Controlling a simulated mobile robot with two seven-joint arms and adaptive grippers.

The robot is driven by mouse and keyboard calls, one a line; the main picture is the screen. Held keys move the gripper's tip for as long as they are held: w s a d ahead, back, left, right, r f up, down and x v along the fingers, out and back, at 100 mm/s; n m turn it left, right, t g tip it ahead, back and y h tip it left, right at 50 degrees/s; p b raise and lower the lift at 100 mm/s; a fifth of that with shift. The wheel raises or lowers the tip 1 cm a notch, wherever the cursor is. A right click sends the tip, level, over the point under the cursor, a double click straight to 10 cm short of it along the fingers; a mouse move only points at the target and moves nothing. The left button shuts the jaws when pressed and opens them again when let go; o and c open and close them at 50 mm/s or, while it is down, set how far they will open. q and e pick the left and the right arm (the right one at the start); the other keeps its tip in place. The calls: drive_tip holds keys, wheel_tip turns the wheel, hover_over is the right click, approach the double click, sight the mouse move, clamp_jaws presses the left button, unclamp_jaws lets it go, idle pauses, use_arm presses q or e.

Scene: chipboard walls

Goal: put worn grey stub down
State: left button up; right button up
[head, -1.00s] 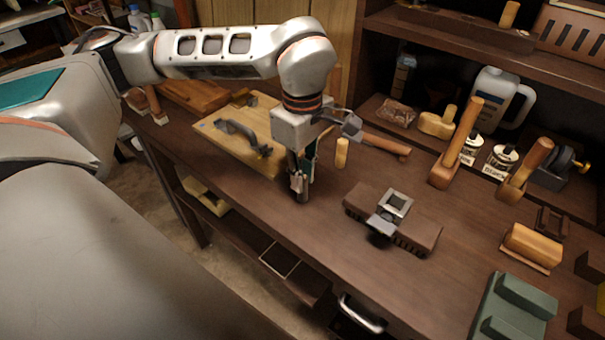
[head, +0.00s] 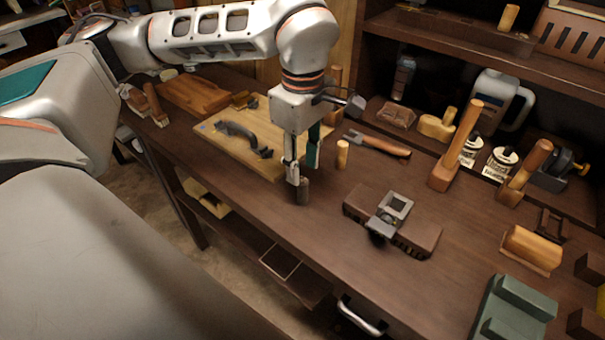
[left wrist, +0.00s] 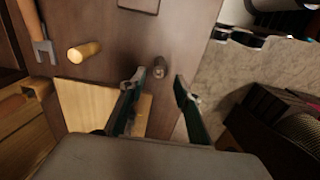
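The worn grey stub (head: 303,191) stands upright on the dark brown bench top, near its front edge and just right of the light wooden board. It also shows in the left wrist view (left wrist: 160,67), beyond and between the fingertips. My left gripper (head: 302,172) is open and empty, pointing down just above the stub; its spread fingers also show in the left wrist view (left wrist: 160,84). I see clear space between the fingers. My right gripper is not in view.
The light board (head: 214,138) carries a dark curved tool (head: 240,135). A small wooden peg (head: 342,154) stands right of the gripper, with a dark clamp-like block (head: 391,221) farther right. Mallets and bottles line the back. Bare bench lies between the stub and the block.

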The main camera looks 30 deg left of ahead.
sight(303, 180)
use_arm(q)
wheel_tip(303, 180, up, 8)
idle(0.8)
